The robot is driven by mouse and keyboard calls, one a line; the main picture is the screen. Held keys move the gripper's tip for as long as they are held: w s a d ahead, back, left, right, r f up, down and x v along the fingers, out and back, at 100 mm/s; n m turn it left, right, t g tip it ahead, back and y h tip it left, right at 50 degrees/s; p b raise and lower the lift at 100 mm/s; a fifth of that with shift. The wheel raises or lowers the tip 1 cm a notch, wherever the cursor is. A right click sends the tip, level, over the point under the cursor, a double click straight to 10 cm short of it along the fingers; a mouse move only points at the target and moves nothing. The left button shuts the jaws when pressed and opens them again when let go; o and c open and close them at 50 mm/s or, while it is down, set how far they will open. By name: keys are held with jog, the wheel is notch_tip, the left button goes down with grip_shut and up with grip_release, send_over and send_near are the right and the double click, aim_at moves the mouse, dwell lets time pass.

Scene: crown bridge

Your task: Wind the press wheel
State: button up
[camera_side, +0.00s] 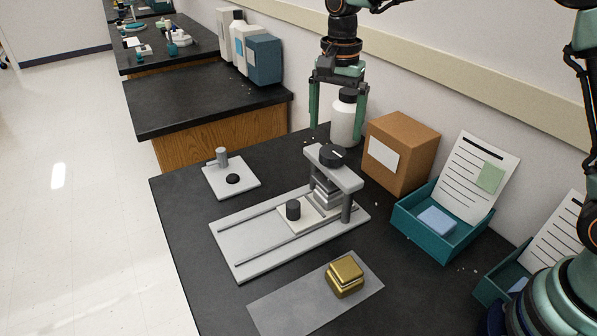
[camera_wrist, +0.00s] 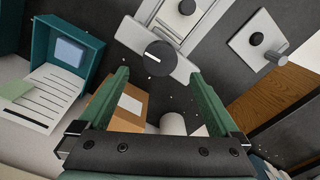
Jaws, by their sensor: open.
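The press wheel (camera_side: 333,155) is a dark round knob with a white mark, on top of the grey press bridge (camera_side: 345,180). In the wrist view the wheel (camera_wrist: 160,59) lies ahead of my fingertips, near the middle. My gripper (camera_side: 337,105) has green fingers and points down above and behind the wheel, apart from it. In the wrist view my gripper (camera_wrist: 160,75) is open and empty. Under the bridge is a stack of grey blocks (camera_side: 325,195) on a light sliding plate with a black knob (camera_side: 293,210), on the grey rail base (camera_side: 240,240).
A brown box (camera_side: 410,150) and a white bottle (camera_side: 343,125) stand behind the press. Teal trays (camera_side: 440,250) with paper sheets are at right. A gold block (camera_side: 345,275) sits on a grey mat (camera_side: 290,305) in front. A small plate with a post (camera_side: 230,180) is at left.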

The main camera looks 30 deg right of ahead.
aim_at(333, 150)
jog(key=shift+f, duration=2.8)
jog(key=c, duration=1.4)
jog(key=shift+o, duration=0.2)
